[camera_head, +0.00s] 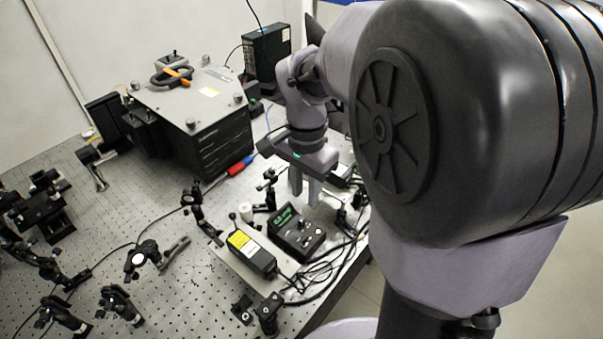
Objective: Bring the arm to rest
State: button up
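My arm reaches in from the right, with one large grey joint filling much of the head view. The thinner wrist part bends down over the right part of the bench. My gripper (304,188) points down just behind a small black meter with a green display (296,231). Its two light grey fingers stand apart with a gap between them, and I see nothing held there. I cannot tell how high the fingertips are above the bench, or whether they touch anything.
The perforated optical bench (150,215) carries a large black-sided box (192,115), a yellow-labelled box (251,253), and several optic mounts (143,257). Loose black cables (322,275) lie near the right edge. A black unit (267,52) stands at the back. Floor shows beyond the right edge.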

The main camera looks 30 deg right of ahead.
jog(key=shift+r, duration=0.4)
